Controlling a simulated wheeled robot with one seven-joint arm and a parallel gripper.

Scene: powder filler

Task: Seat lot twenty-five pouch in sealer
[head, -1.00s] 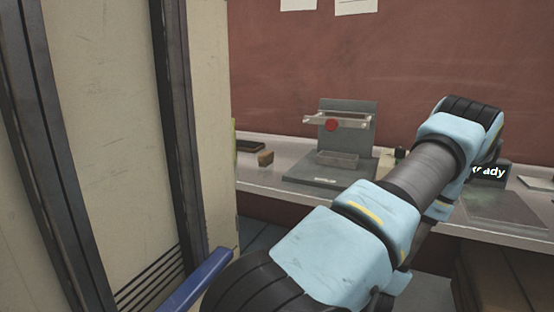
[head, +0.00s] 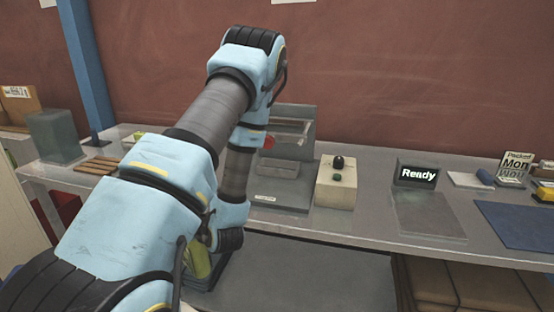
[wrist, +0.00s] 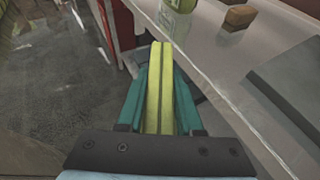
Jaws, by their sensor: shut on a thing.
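My gripper (wrist: 160,110) is shut on a yellow-green pouch (wrist: 160,85), which stands edge-on between its two teal fingers in the wrist view. In the head view part of the yellow-green pouch (head: 197,261) shows below my wrist, in front of the bench edge; the fingers are mostly hidden there. The sealer (head: 296,117) is a grey upright stand with a clear bar, a red knob and a grey base, on the bench behind my arm. My arm covers its left part. The held pouch is apart from the sealer; its lot label cannot be read.
Further right are a "Ready" display (head: 415,173), a grey plate (head: 428,216) and a blue mat (head: 520,226). A brown block (wrist: 239,17) and a green-and-white item lie near the bench edge (wrist: 215,75).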

